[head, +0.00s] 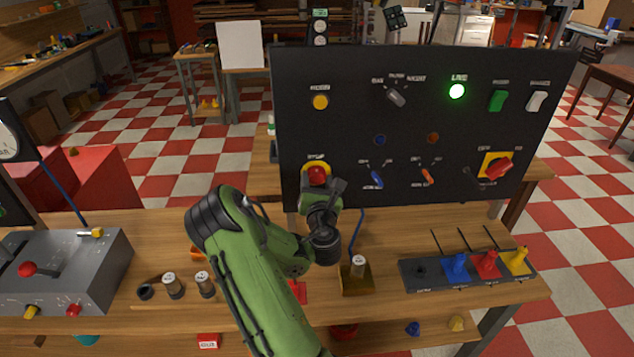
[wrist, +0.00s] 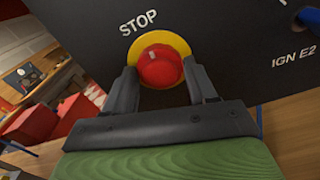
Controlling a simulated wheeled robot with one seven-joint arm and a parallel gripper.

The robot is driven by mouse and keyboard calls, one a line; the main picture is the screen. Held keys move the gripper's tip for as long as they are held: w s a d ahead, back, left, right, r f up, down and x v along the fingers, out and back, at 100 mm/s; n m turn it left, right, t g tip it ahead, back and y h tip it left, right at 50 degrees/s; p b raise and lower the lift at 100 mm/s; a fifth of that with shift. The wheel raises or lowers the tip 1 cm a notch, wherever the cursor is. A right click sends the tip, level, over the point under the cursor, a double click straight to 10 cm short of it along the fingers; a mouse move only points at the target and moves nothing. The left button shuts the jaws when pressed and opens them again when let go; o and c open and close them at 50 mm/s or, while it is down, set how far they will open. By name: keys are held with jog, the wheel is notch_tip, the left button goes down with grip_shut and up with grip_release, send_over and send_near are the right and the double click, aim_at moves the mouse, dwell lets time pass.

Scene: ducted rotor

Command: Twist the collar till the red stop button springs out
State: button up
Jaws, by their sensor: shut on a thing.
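The red stop button (wrist: 160,66) sits on a yellow round surround (wrist: 178,43) under the word STOP on a black panel. In the head view the button (head: 317,174) is at the panel's lower left, partly hidden by my arm. My gripper (wrist: 163,82) is at the panel, one finger on each side of the red button, shut on it. The wrist view looks tilted. A pale mark shows on the button's upper left face. I cannot tell from these frames how far the button stands out.
The black panel (head: 350,125) also carries a lit green lamp (head: 457,91), several switches and a red handle on a yellow plate (head: 497,167). On the bench stand a grey lever box (head: 60,265) at left and a rack of coloured plugs (head: 468,268) at right.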

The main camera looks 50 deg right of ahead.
jog(key=shift+m, duration=3.2)
jog(key=o, duration=1.1)
jog(key=shift+c, duration=0.2)
